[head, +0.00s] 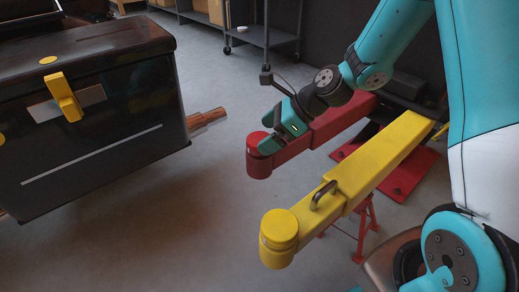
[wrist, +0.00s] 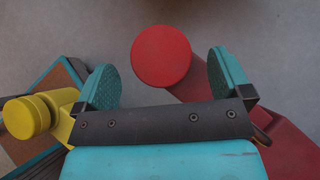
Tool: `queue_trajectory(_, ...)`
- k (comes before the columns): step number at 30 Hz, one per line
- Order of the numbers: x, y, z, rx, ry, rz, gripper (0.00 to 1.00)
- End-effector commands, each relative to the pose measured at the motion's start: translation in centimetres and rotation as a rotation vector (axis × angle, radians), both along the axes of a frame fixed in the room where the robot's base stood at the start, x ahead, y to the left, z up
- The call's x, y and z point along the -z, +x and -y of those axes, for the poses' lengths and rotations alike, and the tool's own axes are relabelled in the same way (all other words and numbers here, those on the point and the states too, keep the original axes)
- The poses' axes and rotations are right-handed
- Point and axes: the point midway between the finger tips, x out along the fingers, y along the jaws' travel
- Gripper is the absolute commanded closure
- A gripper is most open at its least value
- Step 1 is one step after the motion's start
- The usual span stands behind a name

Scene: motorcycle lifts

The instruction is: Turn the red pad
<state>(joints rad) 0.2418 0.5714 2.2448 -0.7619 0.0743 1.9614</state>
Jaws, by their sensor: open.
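The red pad (head: 259,155) is a round cylinder at the end of a red lift arm (head: 340,119). In the wrist view the red pad (wrist: 161,56) lies ahead of my gripper, between the lines of its two fingers but nearer the right one. My gripper (head: 268,140) is over the red pad in the head view. In the wrist view my gripper (wrist: 165,80) is open and its teal fingers are wide apart, with nothing held. Whether a finger touches the pad I cannot tell.
A yellow lift arm (head: 380,160) with a yellow round pad (head: 279,236) and a handle (head: 322,194) runs beside the red one. A dark chest (head: 100,140) with a yellow latch stands at left. Grey floor (head: 180,220) is clear between them.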

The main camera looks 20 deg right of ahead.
Motion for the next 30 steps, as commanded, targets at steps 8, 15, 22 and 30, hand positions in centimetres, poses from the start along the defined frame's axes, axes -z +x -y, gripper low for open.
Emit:
queue_trajectory(8,2.3,1.0,-1.9,-0.001,-0.001,0.001,0.03)
queue_trajectory(15,2.3,1.1,-2.1,0.0,-0.001,0.001,0.03)
queue_trajectory(22,2.2,1.1,-2.1,0.0,-0.001,0.001,0.38)
queue_trajectory(30,2.1,1.1,-2.1,-0.007,0.0,0.0,0.53)
